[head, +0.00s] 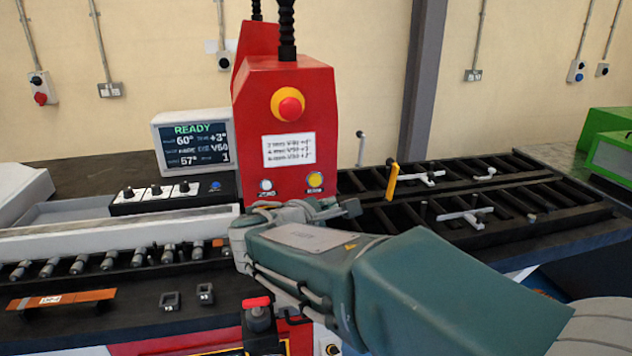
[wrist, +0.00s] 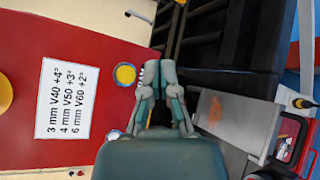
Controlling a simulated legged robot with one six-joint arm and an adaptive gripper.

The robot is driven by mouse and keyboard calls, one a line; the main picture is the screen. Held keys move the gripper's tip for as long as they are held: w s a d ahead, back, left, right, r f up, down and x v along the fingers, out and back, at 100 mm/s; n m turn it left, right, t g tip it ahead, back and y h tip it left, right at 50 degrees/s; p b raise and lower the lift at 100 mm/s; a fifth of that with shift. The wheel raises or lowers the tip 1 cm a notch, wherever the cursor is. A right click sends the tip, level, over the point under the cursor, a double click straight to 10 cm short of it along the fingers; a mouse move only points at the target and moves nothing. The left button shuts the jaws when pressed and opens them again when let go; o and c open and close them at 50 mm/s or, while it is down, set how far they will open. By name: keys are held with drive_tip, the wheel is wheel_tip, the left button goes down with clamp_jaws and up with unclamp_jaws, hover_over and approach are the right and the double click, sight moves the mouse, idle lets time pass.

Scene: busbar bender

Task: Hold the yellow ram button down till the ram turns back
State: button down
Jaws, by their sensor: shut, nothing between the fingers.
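The yellow ram button (head: 314,180) is on the front of the red machine head (head: 285,110), right of a white button (head: 266,185). In the wrist view the yellow button (wrist: 125,75) shows uncovered, left of my fingertips. My gripper (head: 340,208) is in front of the red head, below the button in the head view. Its fingers are shut and empty in the wrist view (wrist: 161,70). I see no contact with the button; the depth gap is hard to judge. The ram itself cannot be made out.
The display (head: 195,143) reads READY, with 60°, +3°, V50 and 57°. A red emergency stop (head: 290,106) sits above the label card (head: 288,150). A black slatted rack (head: 470,190) with a yellow handle (head: 392,181) lies to the right. A copper bar (head: 62,299) lies at the left front.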

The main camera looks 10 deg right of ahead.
sight(315, 180)
drive_tip(key=w, duration=0.3)
drive_tip(key=w+a, duration=0.1)
drive_tip(key=w, duration=0.2)
drive_tip(key=shift+a, duration=0.2)
drive_tip(key=shift+w+d, duration=0.15)
drive_tip(key=shift+d, duration=0.35)
drive_tip(key=shift+a, duration=0.35)
drive_tip(key=shift+d, duration=0.2)
drive_tip(key=shift+a, duration=0.1)
drive_tip(key=shift+w, duration=0.15)
drive_tip(key=shift+w, duration=0.2)
